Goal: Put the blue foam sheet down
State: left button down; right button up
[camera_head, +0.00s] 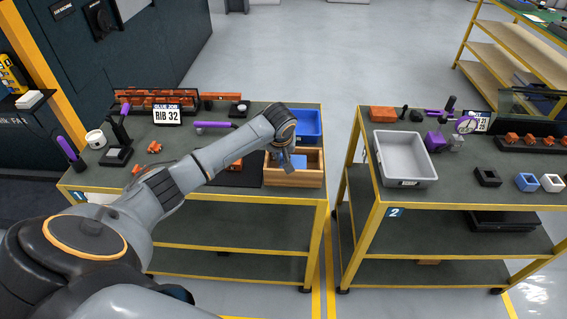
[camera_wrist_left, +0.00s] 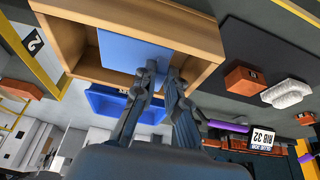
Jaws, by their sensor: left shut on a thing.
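The blue foam sheet (camera_head: 299,161) is partly hidden behind my left gripper in the head view. In the left wrist view the sheet (camera_wrist_left: 128,48) shows as a flat light-blue square within the outline of the wooden box (camera_wrist_left: 205,42). My left gripper (camera_head: 287,161) points down over the wooden box (camera_head: 295,180) on table 1. Its fingertips (camera_wrist_left: 160,72) are shut on the near edge of the sheet. I cannot tell whether the sheet touches the box floor. My right gripper is not in view.
A blue bin (camera_head: 310,121) stands directly behind the wooden box. A screen marked RIB 32 (camera_head: 166,115) and orange parts stand to the left. Table 2, with a grey tray (camera_head: 403,160), is to the right across a floor gap.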

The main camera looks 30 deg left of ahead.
aim_at(282, 163)
pick_arm(q)
jog(key=shift+w+f+p, duration=0.1)
jog(key=shift+f+p, duration=0.2)
jog(key=shift+f, duration=1.65)
jog(key=shift+f, duration=0.15)
jog(key=c, duration=1.4)
grip_release()
